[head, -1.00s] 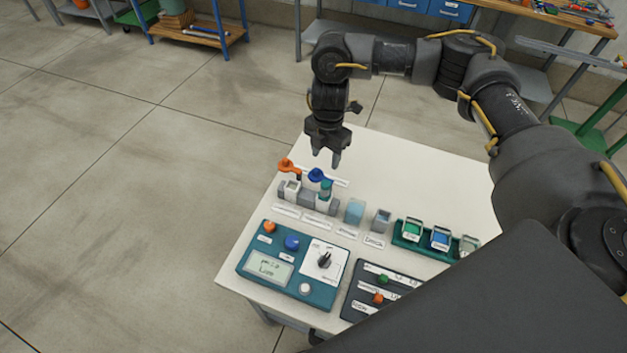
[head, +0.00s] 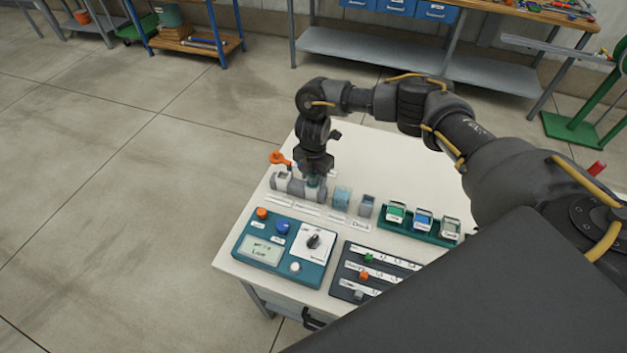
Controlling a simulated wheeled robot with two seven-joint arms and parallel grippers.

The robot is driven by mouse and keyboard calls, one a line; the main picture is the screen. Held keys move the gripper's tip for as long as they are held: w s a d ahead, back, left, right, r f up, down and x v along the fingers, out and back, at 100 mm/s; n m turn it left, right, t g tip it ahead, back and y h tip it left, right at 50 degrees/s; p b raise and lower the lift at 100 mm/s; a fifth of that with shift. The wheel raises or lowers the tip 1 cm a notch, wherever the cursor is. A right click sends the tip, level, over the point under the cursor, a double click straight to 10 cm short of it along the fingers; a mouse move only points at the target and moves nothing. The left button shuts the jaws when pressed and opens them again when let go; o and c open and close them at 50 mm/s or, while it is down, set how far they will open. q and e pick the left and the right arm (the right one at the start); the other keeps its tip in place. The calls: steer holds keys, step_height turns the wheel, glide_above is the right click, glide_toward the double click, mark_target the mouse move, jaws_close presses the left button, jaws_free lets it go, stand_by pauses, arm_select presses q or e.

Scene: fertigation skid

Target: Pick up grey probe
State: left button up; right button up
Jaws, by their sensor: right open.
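My right gripper (head: 314,178) reaches down over the grey holder row (head: 291,187) at the left side of the white table. An orange lever-like piece (head: 279,158) stands at the left end of the row. The blue piece seen beside it earlier is now hidden behind my gripper. I cannot pick out a grey probe for certain; the gripper covers part of the row. My left gripper is not in view.
Right of the row stand a light blue container (head: 342,198) and a grey one (head: 366,205), then a green tray (head: 397,229) with labelled containers. In front are a teal control box (head: 307,244) and a dark slider panel (head: 347,278). The table's back is clear.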

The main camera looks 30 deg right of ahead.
steer(key=shift+w+f, duration=0.25)
steer(key=shift+f, duration=0.05)
steer(key=shift+s+r, duration=0.1)
steer(key=c, duration=1)
steer(key=shift+o, duration=0.2)
steer(key=shift+r, duration=0.3)
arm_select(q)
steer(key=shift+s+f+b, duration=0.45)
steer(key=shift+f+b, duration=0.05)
arm_select(e)
step_height(320, 180, up, 10)
steer(key=shift+f, duration=0.25)
steer(key=shift+s+a+r+m, duration=0.15)
steer(key=shift+a+r+m, duration=0.2)
steer(key=shift+m, duration=0.25)
arm_select(q)
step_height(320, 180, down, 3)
steer(key=b, duration=0.3)
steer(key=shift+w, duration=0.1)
arm_select(e)
steer(key=s+a+r+m, duration=0.2)
steer(key=s+m, duration=0.3)
steer(key=m, duration=0.3)
steer(key=s+a+r+m, duration=0.2)
steer(key=s+r+m, duration=0.1)
steer(key=s+m, duration=0.3)
steer(key=shift+a+r+m, duration=0.25)
steer(key=shift+m, duration=0.95)
